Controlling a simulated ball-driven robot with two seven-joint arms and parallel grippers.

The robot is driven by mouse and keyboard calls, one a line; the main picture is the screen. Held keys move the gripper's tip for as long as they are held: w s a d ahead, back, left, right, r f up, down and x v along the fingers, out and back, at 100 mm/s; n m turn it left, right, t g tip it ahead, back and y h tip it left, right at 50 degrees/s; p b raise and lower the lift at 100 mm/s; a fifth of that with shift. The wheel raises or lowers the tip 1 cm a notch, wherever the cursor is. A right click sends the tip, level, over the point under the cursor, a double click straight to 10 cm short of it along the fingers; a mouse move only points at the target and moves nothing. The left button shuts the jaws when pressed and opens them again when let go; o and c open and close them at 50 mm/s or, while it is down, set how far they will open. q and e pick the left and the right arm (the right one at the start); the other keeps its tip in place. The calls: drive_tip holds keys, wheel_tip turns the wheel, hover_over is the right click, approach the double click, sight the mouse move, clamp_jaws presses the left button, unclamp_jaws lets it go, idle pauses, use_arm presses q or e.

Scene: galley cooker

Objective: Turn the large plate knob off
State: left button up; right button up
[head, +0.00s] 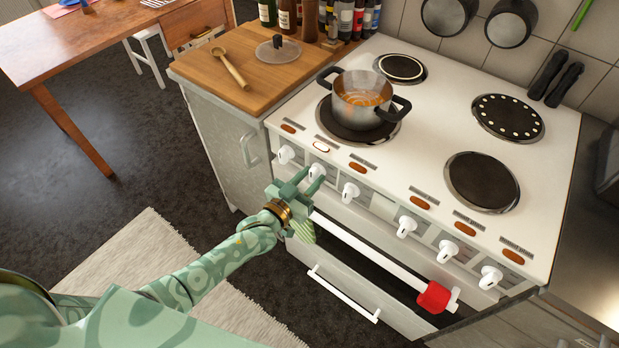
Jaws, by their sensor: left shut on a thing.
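The white cooker's front panel carries a row of white knobs, each below a small lamp and a label too small to read. My left gripper (310,182) reaches in from the left and is shut on the second knob from the left (318,171). Its fingers partly hide that knob, and I cannot tell its exact angle. The lamp above this knob (321,147) looks pale and bright, while the others look orange-brown. The leftmost knob (285,154) and the third knob (350,192) stand free on either side. My right gripper is not in view.
A steel pot (362,98) with orange contents stands on the front left plate. The other plates are bare. A white oven handle (372,256) runs below the knobs, with a red piece (434,297) at its right end. A wooden worktop (240,68) adjoins the cooker.

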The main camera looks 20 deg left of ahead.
use_arm(q)
drive_tip(key=o, duration=0.7)
drive_tip(key=p+v, duration=0.3)
drive_tip(key=v, duration=1.3)
drive_tip(key=shift+s, duration=0.2)
